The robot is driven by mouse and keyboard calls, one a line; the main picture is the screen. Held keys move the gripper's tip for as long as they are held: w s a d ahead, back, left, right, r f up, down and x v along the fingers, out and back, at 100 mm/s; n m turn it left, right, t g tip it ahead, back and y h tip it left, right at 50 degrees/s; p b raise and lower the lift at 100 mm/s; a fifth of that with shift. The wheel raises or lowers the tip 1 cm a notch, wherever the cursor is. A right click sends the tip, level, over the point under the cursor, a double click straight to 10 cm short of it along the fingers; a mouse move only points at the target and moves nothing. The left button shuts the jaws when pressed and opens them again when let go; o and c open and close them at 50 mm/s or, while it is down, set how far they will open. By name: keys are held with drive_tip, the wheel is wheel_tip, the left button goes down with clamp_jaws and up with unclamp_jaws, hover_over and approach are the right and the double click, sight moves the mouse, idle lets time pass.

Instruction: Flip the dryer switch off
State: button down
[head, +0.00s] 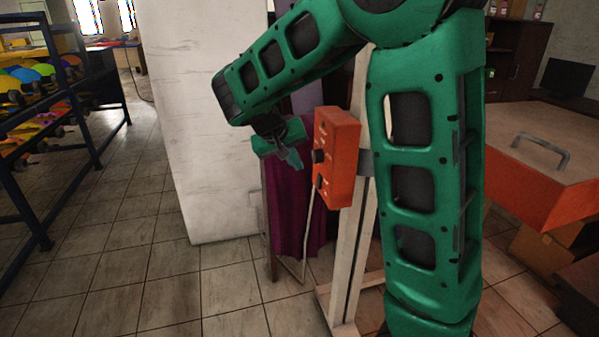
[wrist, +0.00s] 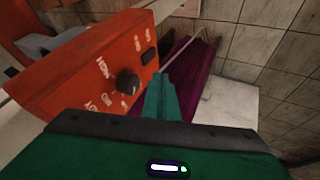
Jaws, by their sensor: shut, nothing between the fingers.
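The orange control box (head: 338,155) is mounted on a pale upright post. It also shows in the wrist view (wrist: 75,75). Its face carries a round black knob (wrist: 128,83) and a small black switch (wrist: 149,56), with white lettering around them. Both also show from the side in the head view, the knob (head: 318,156) above the switch (head: 319,182). I cannot tell the switch's position. My gripper (head: 294,158) is shut and empty, just left of the box's face. In the wrist view its green fingers (wrist: 162,92) lie beside the knob and switch; contact cannot be told.
A purple cloth (head: 295,195) hangs behind the gripper, near a large white panel (head: 200,120). A thin pale rod or cord (head: 308,225) runs below the box. A dark shelf rack stands at left. An orange-sided unit with a handle (head: 540,150) stands at right. Tiled floor is open at centre left.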

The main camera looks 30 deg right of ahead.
drive_tip(key=shift+d+r+v, duration=0.1)
drive_tip(key=shift+d+v, duration=0.1)
drive_tip(key=shift+v, duration=0.85)
drive_tip(key=shift+d+r+v, duration=0.15)
drive_tip(key=shift+d+v, duration=0.05)
drive_tip(key=shift+v, duration=0.9)
drive_tip(key=shift+s, duration=0.15)
drive_tip(key=s+d+f+m+g+y, duration=0.1)
drive_tip(key=s+d, duration=0.3)
drive_tip(key=s, duration=0.3)
drive_tip(key=s+d+f+g+y, duration=0.1)
drive_tip(key=s+d+f+y, duration=0.15)
drive_tip(key=s, duration=0.45)
drive_tip(key=s+a+f+y, duration=0.1)
drive_tip(key=s+f, duration=0.1)
drive_tip(key=s, duration=0.7)
drive_tip(key=s+a+f+m+g+y, duration=0.1)
drive_tip(key=s+f+y, duration=0.1)
drive_tip(key=s, duration=0.8)
drive_tip(key=shift+a+f, duration=0.25)
drive_tip(key=shift+f, duration=0.05)
